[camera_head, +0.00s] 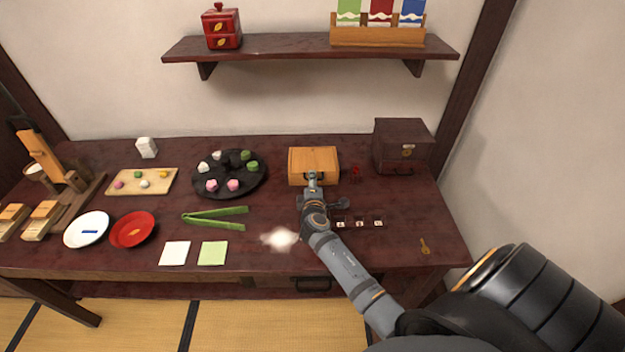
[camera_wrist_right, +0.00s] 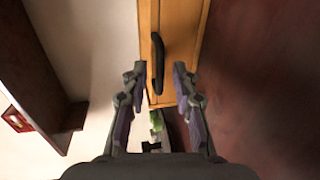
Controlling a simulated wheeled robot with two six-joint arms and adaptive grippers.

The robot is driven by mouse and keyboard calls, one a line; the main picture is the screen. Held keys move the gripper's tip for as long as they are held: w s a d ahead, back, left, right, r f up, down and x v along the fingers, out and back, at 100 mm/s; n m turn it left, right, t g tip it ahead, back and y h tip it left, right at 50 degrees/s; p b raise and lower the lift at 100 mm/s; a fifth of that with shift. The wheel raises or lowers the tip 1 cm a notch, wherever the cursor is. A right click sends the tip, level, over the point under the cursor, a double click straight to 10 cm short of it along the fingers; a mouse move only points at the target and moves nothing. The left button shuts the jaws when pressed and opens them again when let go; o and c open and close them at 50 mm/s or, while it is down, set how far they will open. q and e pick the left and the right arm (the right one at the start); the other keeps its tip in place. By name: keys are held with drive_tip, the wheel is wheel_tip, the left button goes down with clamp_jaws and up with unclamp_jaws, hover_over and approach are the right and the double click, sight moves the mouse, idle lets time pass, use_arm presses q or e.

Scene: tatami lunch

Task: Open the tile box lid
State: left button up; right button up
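The light wooden tile box (camera_head: 313,158) stands toward the back of the table, right of the black round tray, and its lid looks closed. My right gripper (camera_head: 311,177) is at the front of the box and hides part of it. In the right wrist view the box's wooden face (camera_wrist_right: 182,38) carries a dark bar handle (camera_wrist_right: 158,62). My right gripper (camera_wrist_right: 158,82) is open there, with a finger on each side of the handle's near end. Contact with the handle cannot be told. My left gripper is not in view.
A dark chest (camera_head: 402,148) stands right of the box. A black tray (camera_head: 230,188) with sweets lies to its left. Small tiles (camera_head: 359,223) lie right of my forearm. Green tongs (camera_head: 215,216) lie left of it. A wall shelf (camera_head: 290,46) hangs above.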

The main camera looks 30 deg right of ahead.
drive_tip(key=shift+w+d+f, duration=0.2)
drive_tip(key=shift+w+d, duration=0.15)
drive_tip(key=shift+w, duration=0.15)
clamp_jaws()
